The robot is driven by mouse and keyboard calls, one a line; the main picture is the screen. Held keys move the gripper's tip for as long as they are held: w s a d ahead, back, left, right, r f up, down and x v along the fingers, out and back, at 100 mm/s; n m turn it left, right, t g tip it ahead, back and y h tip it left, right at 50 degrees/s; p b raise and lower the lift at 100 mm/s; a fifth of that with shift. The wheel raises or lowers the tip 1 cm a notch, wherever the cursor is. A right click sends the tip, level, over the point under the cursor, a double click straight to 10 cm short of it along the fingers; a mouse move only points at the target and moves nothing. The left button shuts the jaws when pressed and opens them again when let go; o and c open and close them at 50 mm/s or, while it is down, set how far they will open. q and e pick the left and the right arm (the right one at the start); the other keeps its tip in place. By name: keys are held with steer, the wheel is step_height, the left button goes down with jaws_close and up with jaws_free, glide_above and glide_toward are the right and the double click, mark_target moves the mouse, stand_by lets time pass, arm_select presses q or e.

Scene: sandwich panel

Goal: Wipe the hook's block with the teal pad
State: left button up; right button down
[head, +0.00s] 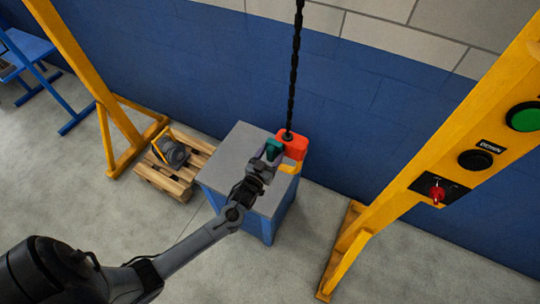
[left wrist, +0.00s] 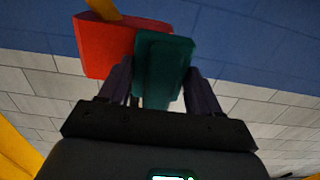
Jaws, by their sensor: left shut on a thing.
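The hook's block (head: 293,143) is red-orange and hangs from a dark chain (head: 294,70), with a yellow-orange hook (head: 289,168) below it. My left gripper (head: 268,157) is shut on the teal pad (head: 273,148), just left of the block. In the left wrist view, the teal pad (left wrist: 163,66) sits between the fingers of my left gripper (left wrist: 160,85). The red block (left wrist: 105,46) is behind and left of the pad and partly hidden by it. I cannot tell whether pad and block touch. My right gripper is not in view.
A grey-topped blue cabinet (head: 235,150) stands beneath my left gripper. A wooden pallet (head: 165,180) with a dark machine part (head: 174,153) lies to its left. A yellow post with a button panel (head: 440,188) stands at right. Open floor is in front.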

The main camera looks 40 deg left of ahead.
mark_target(286, 150)
arm_select(q)
steer(key=shift+d, duration=0.15)
steer(key=shift+w+d, duration=0.15)
steer(key=shift+d, duration=0.75)
steer(key=shift+w+d, duration=0.15)
steer(key=shift+d, duration=0.7)
steer(key=shift+w, duration=0.15)
steer(key=shift+s+a+p, duration=0.2)
steer(key=shift+a+p, duration=0.1)
steer(key=shift+a, duration=0.7)
steer(key=shift+s+a+p, duration=0.2)
steer(key=shift+a+p, duration=0.1)
steer(key=shift+a, duration=0.65)
